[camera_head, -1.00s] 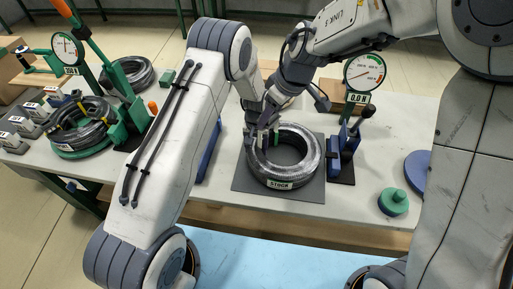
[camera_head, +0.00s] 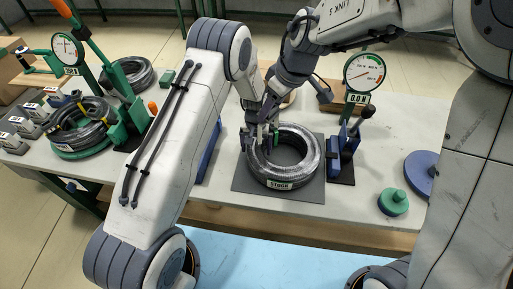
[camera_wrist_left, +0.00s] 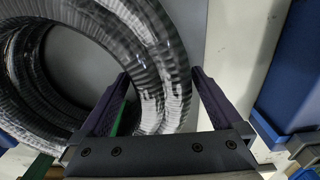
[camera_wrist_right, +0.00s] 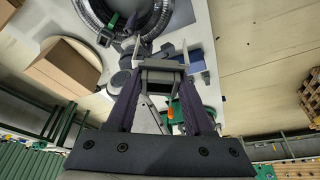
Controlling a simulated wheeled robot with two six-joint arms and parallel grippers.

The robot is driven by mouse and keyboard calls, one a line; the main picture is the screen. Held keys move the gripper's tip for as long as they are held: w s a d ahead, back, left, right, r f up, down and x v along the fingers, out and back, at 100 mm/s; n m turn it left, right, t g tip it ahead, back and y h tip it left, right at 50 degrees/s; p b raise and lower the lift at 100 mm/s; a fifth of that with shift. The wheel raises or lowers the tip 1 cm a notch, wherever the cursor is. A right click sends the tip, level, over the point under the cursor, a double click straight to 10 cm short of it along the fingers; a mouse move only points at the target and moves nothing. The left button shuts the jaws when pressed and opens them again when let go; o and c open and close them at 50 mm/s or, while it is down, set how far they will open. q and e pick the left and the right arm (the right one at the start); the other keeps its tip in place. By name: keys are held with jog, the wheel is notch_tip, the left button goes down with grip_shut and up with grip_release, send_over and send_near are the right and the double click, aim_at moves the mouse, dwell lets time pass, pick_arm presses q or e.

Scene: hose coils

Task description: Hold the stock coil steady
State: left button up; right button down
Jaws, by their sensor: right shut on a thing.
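The black ribbed stock coil (camera_head: 298,172), labelled STOCK, lies flat on a dark grey mat (camera_head: 247,180). My left gripper (camera_head: 250,140) is low at the coil's left rim. In the left wrist view its purple fingers (camera_wrist_left: 161,74) stand wide apart, with the coil wall (camera_wrist_left: 165,60) between them. I cannot tell whether both fingers touch it. My right gripper (camera_wrist_right: 160,82) is just above and beside the left one. It is shut on a small dark grey piece with pale prongs (camera_wrist_right: 160,72). A green strip (camera_wrist_right: 113,22) shows at the coil's rim.
More coils (camera_head: 80,128) and a green lever stand are at left. Brown boxes (camera_wrist_right: 65,68) stand behind the coil.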

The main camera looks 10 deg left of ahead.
pick_arm(q)
notch_tip(320, 180, up, 12)
jog(key=shift+r, duration=0.1)
dwell(0.5)
